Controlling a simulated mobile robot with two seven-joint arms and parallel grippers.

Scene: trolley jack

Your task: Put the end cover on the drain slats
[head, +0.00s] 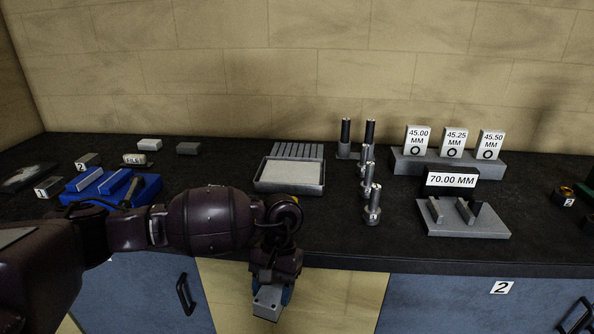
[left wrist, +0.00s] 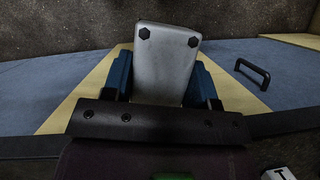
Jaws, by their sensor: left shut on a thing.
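My left gripper (head: 272,284) is in front of the bench, below the top's front edge. It is shut on a grey block-like cover (head: 267,303), which I take to be the end cover. In the left wrist view the cover (left wrist: 166,65) sits between the two blue fingers, with two dark hex bolt heads at its far end. A row of grey slats (head: 297,151), which look like the drain slats, lies on the bench behind a shallow dark-rimmed tray (head: 290,188) with a pale inside. The gripper and cover are apart from them. My right gripper is not in view.
Several upright metal pins (head: 373,205) stand right of the tray. Further right are a grey plate (head: 465,222), a 70.00 MM sign (head: 450,181) and gauge blocks (head: 453,143). A blue tray (head: 85,186) lies left behind my arm. Cabinets are below.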

